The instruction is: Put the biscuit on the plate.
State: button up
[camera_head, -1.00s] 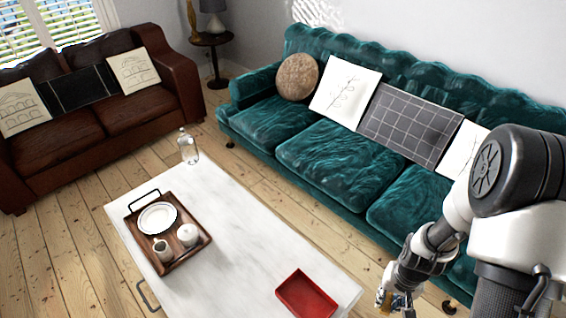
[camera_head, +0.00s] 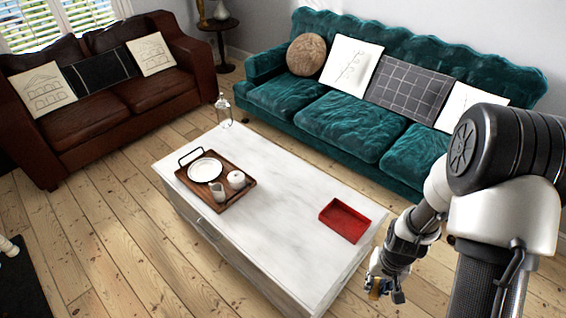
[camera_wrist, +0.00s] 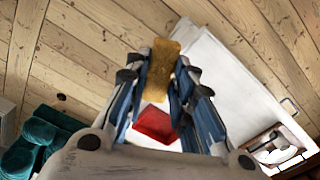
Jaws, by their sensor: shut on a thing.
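The biscuit (camera_wrist: 162,68) is a golden-brown rectangular piece. My gripper (camera_wrist: 172,72) is shut on it, with the biscuit between the blue fingers. In the head view my gripper (camera_head: 382,290) hangs at the lower right, beside the right end of the white table, and the biscuit (camera_head: 376,290) shows as a small tan patch. The plate (camera_head: 205,169) is white and round and lies in the brown tray (camera_head: 243,200) at the table's far left end, well away from my gripper. The wrist view shows a partial plate (camera_wrist: 278,151) at its lower right edge.
A red tray (camera_head: 345,220) sits on the white table (camera_head: 285,225), nearer my arm. A small white jug and a white pot share the brown tray with the plate. A glass bottle (camera_head: 223,110) stands beyond the table.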

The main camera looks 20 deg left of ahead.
aim_at(205, 171)
jog(key=j, duration=0.9)
jog(key=i+j+u, duration=0.1)
jog(key=j, duration=0.75)
jog(key=i+j, duration=0.15)
jog(key=j, duration=0.75)
jog(key=i+j, duration=0.2)
jog(key=j, duration=0.2)
jog(key=i+j, duration=0.15)
jog(key=j, duration=0.3)
jog(key=i+j, duration=0.2)
jog(key=j, duration=0.2)
jog(key=i+j+u, duration=0.1)
jog(key=j, duration=0.35)
jog(key=i+j, duration=0.25)
jog(key=j, duration=0.15)
jog(key=i+j, duration=0.2)
jog(key=i, duration=0.15)
jog(key=i+j, duration=0.2)
jog(key=i+u, duration=0.05)
jog(key=i, duration=0.05)
